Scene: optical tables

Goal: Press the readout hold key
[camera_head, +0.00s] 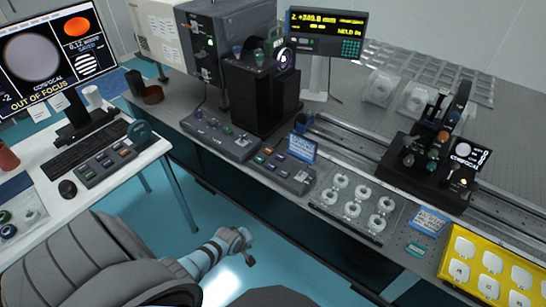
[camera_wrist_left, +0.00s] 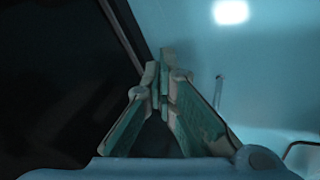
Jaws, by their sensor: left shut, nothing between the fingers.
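The digital readout (camera_head: 326,25) stands on a white post at the back of the optical table. Its dark screen shows a yellow number and a lower yellow line that seems to read HELD. A small teal keypad (camera_head: 350,47) is at its lower right; its key labels are too small to read. My left gripper (camera_head: 246,240) is low over the blue floor in front of the table, far from the readout. In the left wrist view the left gripper (camera_wrist_left: 164,72) has its fingers together, with nothing between them. My right gripper is not in view.
Black optics housing (camera_head: 262,90) and control boxes (camera_head: 285,170) stand between my left gripper and the readout. A rail carriage (camera_head: 430,165) and a yellow tray (camera_head: 455,245) are at the right. A white desk (camera_head: 150,150) with a monitor is at the left.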

